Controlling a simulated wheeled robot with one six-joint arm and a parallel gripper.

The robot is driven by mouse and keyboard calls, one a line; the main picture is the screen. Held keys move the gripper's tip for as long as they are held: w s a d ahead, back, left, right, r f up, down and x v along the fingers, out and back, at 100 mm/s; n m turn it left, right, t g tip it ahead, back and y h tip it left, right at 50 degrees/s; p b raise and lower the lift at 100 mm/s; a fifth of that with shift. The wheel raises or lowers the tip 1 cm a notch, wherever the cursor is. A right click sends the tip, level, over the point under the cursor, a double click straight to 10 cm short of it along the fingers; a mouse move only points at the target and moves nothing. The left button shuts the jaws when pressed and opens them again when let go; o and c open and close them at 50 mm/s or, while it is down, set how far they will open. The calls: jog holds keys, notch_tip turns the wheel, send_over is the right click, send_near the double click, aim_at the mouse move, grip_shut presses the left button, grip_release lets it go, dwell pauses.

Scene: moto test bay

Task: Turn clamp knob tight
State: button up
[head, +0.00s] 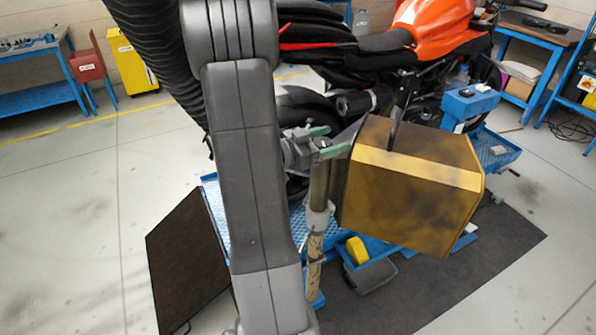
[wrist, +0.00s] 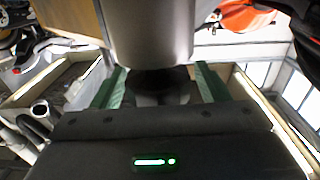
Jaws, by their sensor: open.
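My gripper (head: 325,142) is open, with green fingers on either side of the top of an upright metal post (head: 318,185), just left of a brown and yellow box. In the wrist view the green fingers of my gripper (wrist: 160,86) stand apart. A dark rounded part (wrist: 158,78), which may be the clamp knob, shows between them, under a grey cylinder (wrist: 150,30). I cannot tell whether the fingers touch it. In the head view no knob can be made out.
The brown and yellow box (head: 410,185) stands close to the right of my gripper. An orange motorcycle (head: 432,30) is behind, with a blue lift platform (head: 215,212) under it. A dark ramp plate (head: 185,262) lies at left. Floor is clear at far left.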

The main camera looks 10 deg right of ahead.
aim_at(319, 144)
jog(key=n+t+y, duration=0.1)
jog(key=t, duration=0.1)
jog(key=n+t+y+b, duration=0.1)
jog(key=n+t, duration=0.1)
jog(key=shift+s+a+r+t, duration=0.1)
jog(key=shift+a+t, duration=0.2)
jog(key=shift+a, duration=0.05)
jog(key=n+t+y, duration=0.2)
jog(key=a+r+n+t+y+b, duration=0.1)
jog(key=t, duration=0.1)
jog(key=shift+s+n+y, duration=0.3)
jog(key=shift+s+y, duration=0.05)
jog(key=shift+y, duration=0.05)
jog(key=shift+s+a+f+y+b, duration=0.1)
jog(key=shift+a+f+y+b, duration=0.1)
jog(key=shift+f+y+b, duration=0.3)
jog(key=shift+s+a+f, duration=0.2)
jog(key=shift+a+f, duration=0.05)
jog(key=shift+a, duration=0.05)
jog(key=b+v, duration=0.1)
jog(key=v, duration=0.9)
jog(key=shift+s+a+h, duration=0.15)
jog(key=shift+s+h, duration=0.1)
jog(key=shift+h, duration=0.05)
